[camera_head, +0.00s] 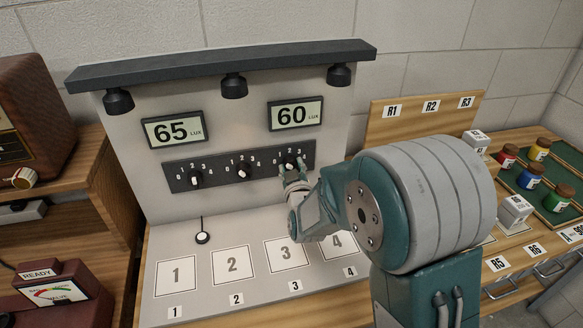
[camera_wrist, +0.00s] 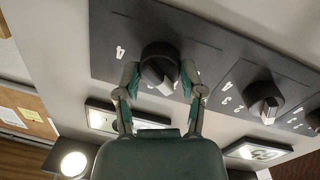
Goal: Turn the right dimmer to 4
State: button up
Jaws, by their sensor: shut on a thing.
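The right dimmer (camera_head: 290,161) is a dark round knob with a pale pointer on the black dimmer strip (camera_head: 217,171). It also shows in the wrist view (camera_wrist: 160,62). My gripper (camera_head: 295,179) is shut on this knob, with a fingertip on each side of it in the wrist view (camera_wrist: 160,78). A 4 shows beside the knob in the wrist view, where the scale is upside down. My fingers hide part of the scale, so I cannot tell the exact setting. The right display (camera_head: 295,113) reads 60 LUX and the left display (camera_head: 174,129) reads 65 LUX.
The middle dimmer (camera_head: 243,171) and left dimmer (camera_head: 196,177) are on the same strip. Lamps (camera_head: 233,86) hang from the overhead bar. Numbered squares (camera_head: 232,264) and a small black-and-white device (camera_head: 202,237) lie below. Colored jars (camera_head: 529,175) stand on the right.

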jog(key=m, duration=0.3)
jog(key=shift+f+m, duration=0.1)
jog(key=shift+m, duration=0.2)
jog(key=m, duration=0.3)
jog(key=shift+g, duration=0.3)
jog(key=m+y, duration=0.1)
jog(key=m, duration=0.5)
jog(key=shift+d+f, duration=0.1)
jog(key=shift+d, duration=0.05)
jog(key=m+y, duration=0.1)
jog(key=m, duration=0.5)
jog(key=shift+f+g, duration=0.1)
jog(key=shift+g, duration=0.2)
jog(key=m, duration=0.5)
jog(key=shift+d+f+m+y, duration=0.1)
jog(key=shift+f+m+y, duration=0.05)
jog(key=shift+m+y, duration=0.25)
jog(key=o, duration=1.1)
jog(key=shift+o, duration=0.2)
